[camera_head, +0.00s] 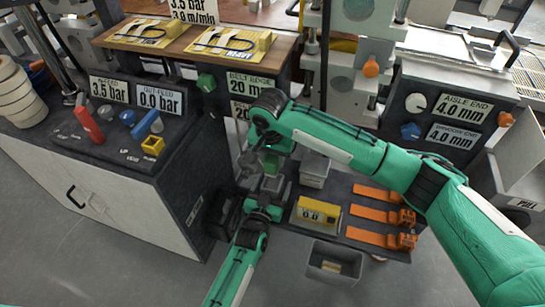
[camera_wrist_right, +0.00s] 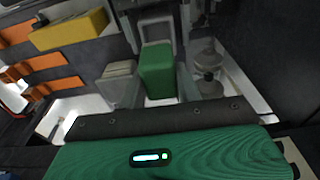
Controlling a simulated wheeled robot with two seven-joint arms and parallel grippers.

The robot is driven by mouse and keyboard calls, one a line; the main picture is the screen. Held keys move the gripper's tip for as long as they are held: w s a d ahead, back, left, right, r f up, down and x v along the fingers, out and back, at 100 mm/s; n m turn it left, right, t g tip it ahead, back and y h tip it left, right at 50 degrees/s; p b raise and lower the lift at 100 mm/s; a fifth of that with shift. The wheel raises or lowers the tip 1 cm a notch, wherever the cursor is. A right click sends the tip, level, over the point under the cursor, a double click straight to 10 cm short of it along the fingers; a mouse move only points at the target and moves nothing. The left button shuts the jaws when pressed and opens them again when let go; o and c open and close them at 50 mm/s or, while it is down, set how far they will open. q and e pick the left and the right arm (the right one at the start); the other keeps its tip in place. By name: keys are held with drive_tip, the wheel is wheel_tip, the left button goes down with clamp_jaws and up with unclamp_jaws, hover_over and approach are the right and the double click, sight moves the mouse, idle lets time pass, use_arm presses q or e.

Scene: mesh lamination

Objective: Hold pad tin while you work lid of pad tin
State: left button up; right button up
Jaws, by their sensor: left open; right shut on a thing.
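A green box (camera_head: 270,163), which may be the pad tin, is below my right wrist. It also shows in the right wrist view (camera_wrist_right: 156,72), upright on the midline of my right gripper (camera_wrist_right: 154,88), which is shut on it. No separate lid can be made out. My left gripper (camera_head: 266,187) is open, just in front of the green box; whether it touches the box cannot be told. A light grey box (camera_head: 314,168) stands to the right of the green box, apart from it in the head view.
A yellow display box (camera_head: 318,213) and several orange strips (camera_head: 375,215) lie on the dark low bench. Grey discs (camera_wrist_right: 208,65) are close beside the green box. A grey bin (camera_head: 334,262) stands in front. Open floor lies in front.

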use_arm(q)
drive_tip(key=v, duration=1.2)
drive_tip(key=shift+a, duration=0.1)
